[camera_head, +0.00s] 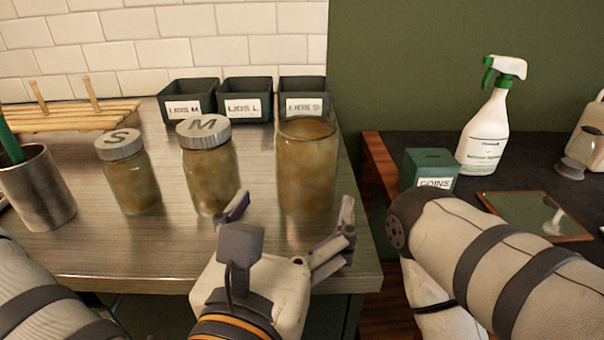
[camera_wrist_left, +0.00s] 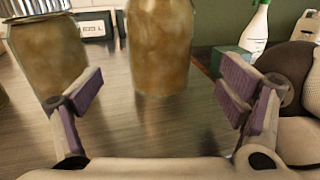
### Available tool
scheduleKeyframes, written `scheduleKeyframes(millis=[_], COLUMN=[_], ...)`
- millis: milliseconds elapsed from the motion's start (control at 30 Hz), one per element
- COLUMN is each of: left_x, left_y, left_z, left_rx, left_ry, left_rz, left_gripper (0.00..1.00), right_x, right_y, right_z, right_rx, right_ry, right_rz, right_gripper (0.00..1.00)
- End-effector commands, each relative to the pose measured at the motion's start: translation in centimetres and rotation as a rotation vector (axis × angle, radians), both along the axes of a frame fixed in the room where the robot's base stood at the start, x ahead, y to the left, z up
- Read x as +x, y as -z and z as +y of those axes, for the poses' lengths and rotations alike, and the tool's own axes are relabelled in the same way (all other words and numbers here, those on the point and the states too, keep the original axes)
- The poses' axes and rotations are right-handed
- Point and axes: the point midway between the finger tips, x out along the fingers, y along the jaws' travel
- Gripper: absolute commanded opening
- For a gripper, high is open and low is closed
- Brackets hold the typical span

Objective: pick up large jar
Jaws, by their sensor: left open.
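The large jar (camera_head: 306,172) stands upright and lidless on the metal counter, filled with something brownish. It also shows in the left wrist view (camera_wrist_left: 160,50), beyond and between the open fingers. My left gripper (camera_head: 292,226) is open and empty just in front of it, apart from it. The medium jar (camera_head: 210,172) with a grey lid marked M stands to its left, close to the left finger. It also shows in the left wrist view (camera_wrist_left: 48,55). The small jar (camera_head: 133,183) with a lid marked S stands further left. My right gripper's fingers are not in view.
Three dark lid bins (camera_head: 247,98) stand behind the jars. A metal cup (camera_head: 38,190) and a wooden rack (camera_head: 70,113) are at the left. On the dark table at the right are a green coins box (camera_head: 430,172), a spray bottle (camera_head: 486,135) and a framed panel (camera_head: 535,213).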

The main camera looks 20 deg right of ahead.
Motion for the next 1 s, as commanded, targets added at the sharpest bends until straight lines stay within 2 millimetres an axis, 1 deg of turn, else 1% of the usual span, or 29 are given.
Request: scheduleKeyframes(millis=[33,100,167,400,500,667,700,867,900,967,1000], left_x=[0.7,1.5,1.9,5.7,6.4,6.4,6.4,6.4,6.4,6.4,6.4], left_y=[-0.8,-1.1,-1.1,-0.9,-0.8,-0.7,-0.7,-0.7,-0.7,-0.7,-0.7], left_z=[-0.5,-1.0,-1.3,-3.4,-3.8,-3.9,-3.9,-3.8,-3.8,-3.8,-3.8], left_rx=[-0.002,-0.002,-0.002,-0.002,-0.001,-0.001,-0.001,-0.001,0.000,0.000,0.000], left_ry=[-0.002,0.000,0.001,0.001,0.002,0.003,0.003,0.002,0.003,0.002,0.002], left_rz=[-0.015,-0.017,-0.019,-0.020,-0.017,-0.016,-0.016,-0.016,-0.016,-0.016,-0.016], left_gripper=[0.89,0.89,0.89,0.89,0.89,0.89,0.87,0.51,0.41,0.28,0.28], right_x=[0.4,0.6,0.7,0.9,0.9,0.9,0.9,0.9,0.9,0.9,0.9], right_y=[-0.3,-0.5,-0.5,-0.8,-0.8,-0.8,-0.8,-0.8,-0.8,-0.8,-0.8], right_z=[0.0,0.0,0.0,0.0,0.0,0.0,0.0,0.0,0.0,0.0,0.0], right_rx=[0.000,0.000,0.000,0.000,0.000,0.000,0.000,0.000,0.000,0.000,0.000], right_ry=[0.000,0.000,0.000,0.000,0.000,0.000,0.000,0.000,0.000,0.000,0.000], right_rz=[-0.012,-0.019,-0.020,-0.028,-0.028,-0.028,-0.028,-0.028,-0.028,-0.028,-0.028], right_gripper=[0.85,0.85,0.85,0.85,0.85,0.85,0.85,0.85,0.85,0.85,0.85])
